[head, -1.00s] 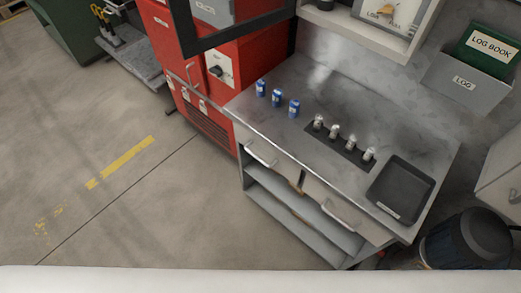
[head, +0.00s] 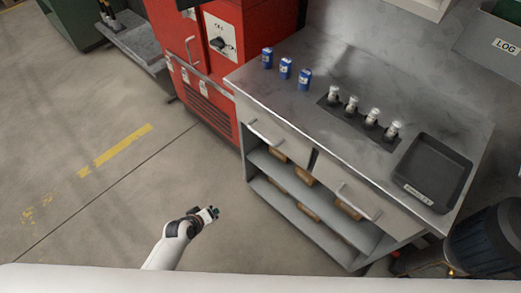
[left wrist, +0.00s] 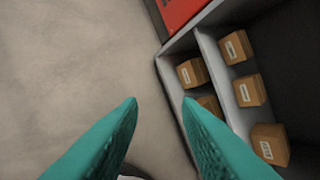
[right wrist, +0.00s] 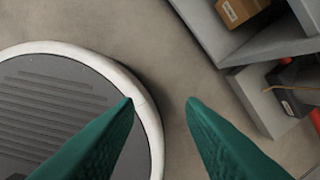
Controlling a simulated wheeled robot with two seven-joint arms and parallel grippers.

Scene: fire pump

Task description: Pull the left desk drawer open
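The desk (head: 330,62) stands at the right of the head view with two drawers under its metal top. The left desk drawer (head: 274,137) looks shut, and its bar handle (head: 266,134) is on its front. The right drawer (head: 345,182) also looks shut, with its own handle (head: 357,204). My left gripper (head: 215,213) is over the floor, in front of the desk and apart from it. In the left wrist view its green fingers (left wrist: 160,100) are open with nothing between them. My right gripper (right wrist: 160,100) is open and empty; the head view does not show it.
Brown boxes (head: 305,176) sit on the open shelves below the drawers. Blue cans (head: 285,68), a holder with several small white-topped items (head: 371,117) and a black tray (head: 433,171) stand on the desk. A red cabinet (head: 215,65) adjoins its left side. The floor in front is clear.

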